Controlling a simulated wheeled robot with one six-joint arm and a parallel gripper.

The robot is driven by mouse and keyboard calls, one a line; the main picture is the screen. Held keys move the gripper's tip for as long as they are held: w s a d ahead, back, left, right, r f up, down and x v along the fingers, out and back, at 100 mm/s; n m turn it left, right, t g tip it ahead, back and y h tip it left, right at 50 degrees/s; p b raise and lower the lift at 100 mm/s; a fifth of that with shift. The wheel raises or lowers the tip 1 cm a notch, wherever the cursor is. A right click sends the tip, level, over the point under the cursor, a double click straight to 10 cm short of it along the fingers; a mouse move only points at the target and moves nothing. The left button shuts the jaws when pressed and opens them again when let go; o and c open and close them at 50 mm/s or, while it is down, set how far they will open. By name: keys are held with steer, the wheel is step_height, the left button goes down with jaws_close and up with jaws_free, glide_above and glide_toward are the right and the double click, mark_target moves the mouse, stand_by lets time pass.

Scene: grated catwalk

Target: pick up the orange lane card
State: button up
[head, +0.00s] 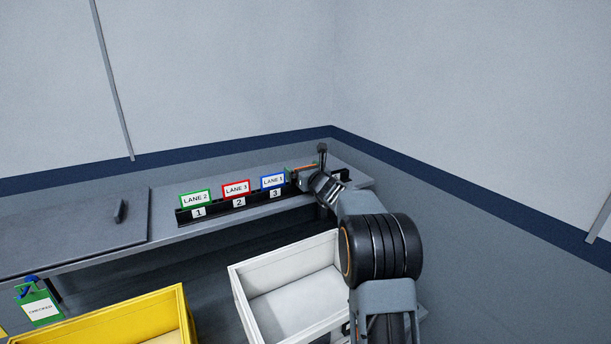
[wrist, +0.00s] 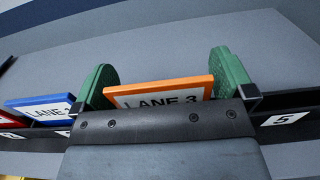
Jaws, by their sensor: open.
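The orange lane card (wrist: 160,92), a white card in an orange frame reading "LANE 3", stands in a black rack (wrist: 285,105). In the wrist view it is between the two green finger pads of my gripper (wrist: 166,76), which is open. A gap shows between the left pad and the card; the right pad is close to the card's right edge, and I cannot tell if it touches. The gripper's dark body hides the card's lower part. In the head view my gripper (head: 301,173) is at the rack's right part and hides most of the card.
Green (head: 195,198), red (head: 236,188) and blue (head: 273,181) lane cards stand left in the rack above labels 1, 2 and 3. The blue one is close left of my gripper. A white bin (head: 240,295) and a yellow bin (head: 185,310) are in front of the bench (head: 165,225).

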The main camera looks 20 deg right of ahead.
steer(key=c, duration=0.7)
steer(key=shift+c, duration=0.2)
